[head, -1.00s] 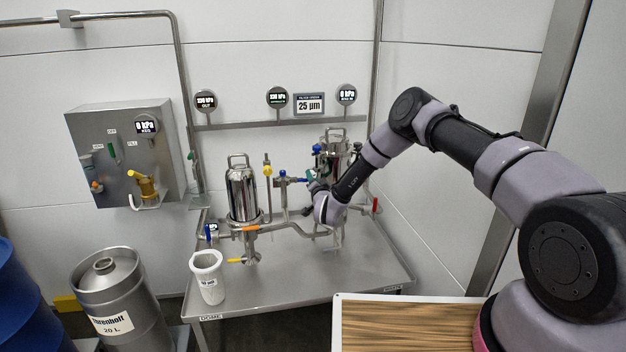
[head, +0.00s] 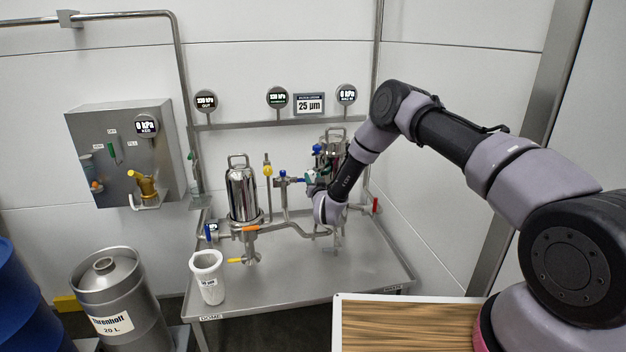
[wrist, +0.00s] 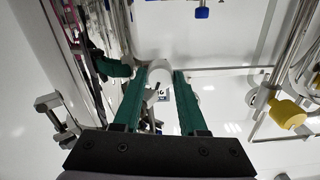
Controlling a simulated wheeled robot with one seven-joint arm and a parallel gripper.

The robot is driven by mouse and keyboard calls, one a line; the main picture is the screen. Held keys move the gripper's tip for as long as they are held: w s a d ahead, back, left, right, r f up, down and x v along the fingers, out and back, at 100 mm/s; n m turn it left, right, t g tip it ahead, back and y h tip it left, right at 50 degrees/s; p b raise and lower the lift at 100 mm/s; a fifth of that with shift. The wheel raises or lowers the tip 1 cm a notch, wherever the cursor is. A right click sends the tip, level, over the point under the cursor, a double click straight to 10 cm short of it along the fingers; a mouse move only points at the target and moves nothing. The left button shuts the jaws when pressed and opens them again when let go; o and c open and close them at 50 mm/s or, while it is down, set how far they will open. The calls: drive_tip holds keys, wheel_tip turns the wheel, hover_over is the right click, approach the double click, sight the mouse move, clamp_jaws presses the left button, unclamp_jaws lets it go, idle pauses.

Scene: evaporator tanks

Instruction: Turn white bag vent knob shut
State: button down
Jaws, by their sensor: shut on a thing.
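My gripper (head: 311,181) is at the upper part of the right-hand steel filter housing (head: 329,152) on the steel table. In the wrist view, my gripper's two green fingers are shut on a white rounded knob (wrist: 160,73), which shows between their tips. I take it to be the bag vent knob. In the head view, this knob is hidden by my gripper and wrist. The knob's turned position cannot be told.
Close by are a blue-handled valve (head: 283,174) and a yellow knob (head: 267,170); a yellow knob also shows in the wrist view (wrist: 287,113). The left filter housing (head: 242,195) stands beside them. A white cup (head: 207,277) is at the table's left front. The table's right front is clear.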

drive_tip(key=shift+n, duration=2.2)
drive_tip(key=shift+c, duration=2.3)
unclamp_jaws()
